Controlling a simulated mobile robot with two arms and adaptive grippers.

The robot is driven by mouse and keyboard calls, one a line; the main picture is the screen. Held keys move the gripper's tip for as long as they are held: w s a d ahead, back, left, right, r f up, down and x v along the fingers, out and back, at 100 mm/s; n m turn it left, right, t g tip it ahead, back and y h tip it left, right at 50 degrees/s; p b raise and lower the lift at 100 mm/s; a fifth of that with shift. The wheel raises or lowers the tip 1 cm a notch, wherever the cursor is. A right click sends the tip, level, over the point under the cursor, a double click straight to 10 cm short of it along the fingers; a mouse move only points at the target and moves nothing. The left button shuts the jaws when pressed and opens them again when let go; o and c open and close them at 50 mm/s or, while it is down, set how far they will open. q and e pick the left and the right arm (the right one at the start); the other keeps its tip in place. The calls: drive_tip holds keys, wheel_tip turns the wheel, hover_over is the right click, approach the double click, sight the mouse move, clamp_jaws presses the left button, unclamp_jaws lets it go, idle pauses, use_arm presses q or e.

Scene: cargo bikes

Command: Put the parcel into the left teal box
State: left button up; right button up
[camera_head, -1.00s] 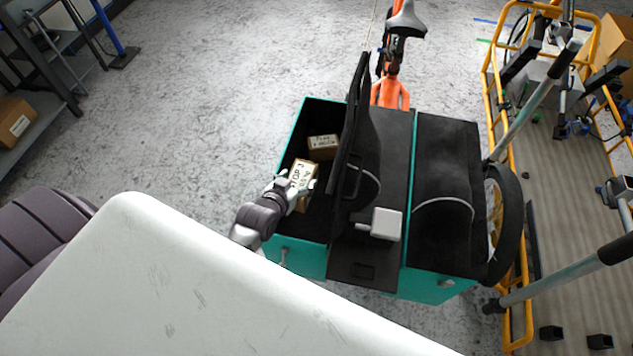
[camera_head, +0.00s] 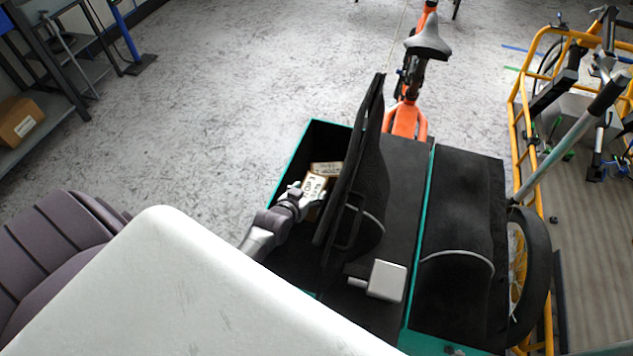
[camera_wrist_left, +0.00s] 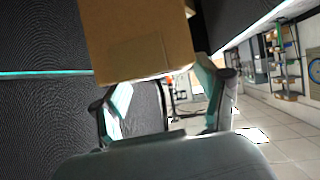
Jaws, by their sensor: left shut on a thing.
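The left teal box (camera_head: 303,149) stands open on the cargo bike, its black lid raised on the right side. My left gripper (camera_head: 303,194) reaches into the box opening from the left and is shut on a brown cardboard parcel (camera_head: 314,186) with a white label. In the left wrist view the parcel (camera_wrist_left: 140,45) sits between the fingers (camera_wrist_left: 165,95). Another box with a label (camera_head: 327,167) lies behind it inside the teal box, partly covered. I cannot tell whether the held parcel touches the floor of the box. My right gripper is not in view.
The raised black lid (camera_head: 358,165) stands close to the right of my gripper. A second box with a closed black lid (camera_head: 463,220) is to the right. An orange bike frame and saddle (camera_head: 428,40) are behind. A yellow rack (camera_head: 517,130) stands at the right.

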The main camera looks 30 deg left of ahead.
use_arm(q)
drive_tip(key=shift+w+f+b, duration=0.2)
drive_tip(key=shift+f+b, duration=0.15)
drive_tip(key=shift+f, duration=0.15)
drive_tip(key=shift+w+f+b, duration=0.15)
drive_tip(key=shift+f+b, duration=0.15)
drive_tip(key=shift+f, duration=0.2)
wheel_tip(320, 180, down, 6)
drive_tip(key=shift+w+r+b, duration=0.1)
drive_tip(key=shift+b, duration=0.8)
drive_tip(key=shift+f+b, duration=0.75)
drive_tip(key=shift+f, duration=1.35)
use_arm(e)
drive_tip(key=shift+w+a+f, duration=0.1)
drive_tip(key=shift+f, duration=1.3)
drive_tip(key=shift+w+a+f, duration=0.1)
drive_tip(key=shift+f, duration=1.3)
use_arm(q)
drive_tip(key=shift+f, duration=0.1)
drive_tip(key=o, duration=1.6)
drive_tip(key=shift+s+f, duration=0.1)
drive_tip(key=shift+s, duration=0.1)
drive_tip(key=shift+c, duration=0.2)
drive_tip(key=shift+o, duration=1.4)
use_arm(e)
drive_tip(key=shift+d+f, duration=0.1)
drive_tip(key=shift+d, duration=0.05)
